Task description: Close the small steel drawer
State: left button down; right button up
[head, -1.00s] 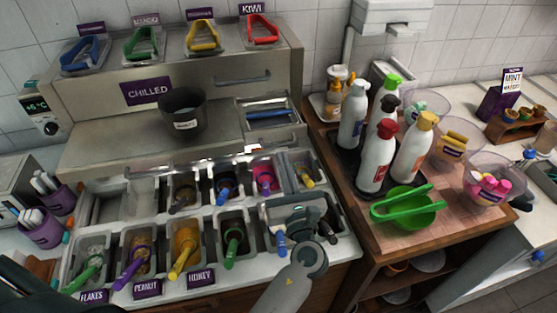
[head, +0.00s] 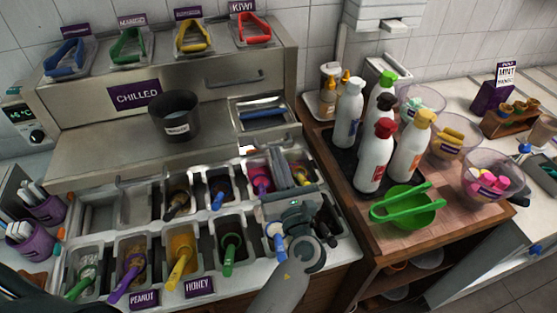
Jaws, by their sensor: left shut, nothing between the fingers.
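The small steel drawer (head: 268,131) is at the right of the steel cabinet in the head view. It stands open, and a blue item (head: 263,114) lies inside it. My left gripper (head: 281,156) is shut and empty, over the right part of the topping bins. It is in front of and below the drawer, and looks apart from it. The gripper covers part of the bins under it. My right gripper is not in view.
A dark tub (head: 176,118) stands on the cabinet's ledge left of the drawer. Topping bins with coloured handles fill the counter below. To the right, a wooden board holds squeeze bottles (head: 372,155) and a green bowl (head: 408,214) with tongs.

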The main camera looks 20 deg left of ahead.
aim_at(262, 123)
pick_arm(q)
jog(key=f+x, duration=0.1)
jog(key=x, duration=0.9)
jog(key=f+x, duration=0.1)
jog(key=x, duration=0.5)
jog(key=shift+w+a+f+p, duration=0.15)
jog(key=shift+a+f+p, duration=0.2)
jog(key=shift+w+a+r, duration=0.1)
jog(key=shift+w+a, duration=0.2)
jog(key=shift+w, duration=0.05)
jog(key=shift+r, duration=0.2)
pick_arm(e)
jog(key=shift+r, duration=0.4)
pick_arm(q)
jog(key=shift+r, duration=0.1)
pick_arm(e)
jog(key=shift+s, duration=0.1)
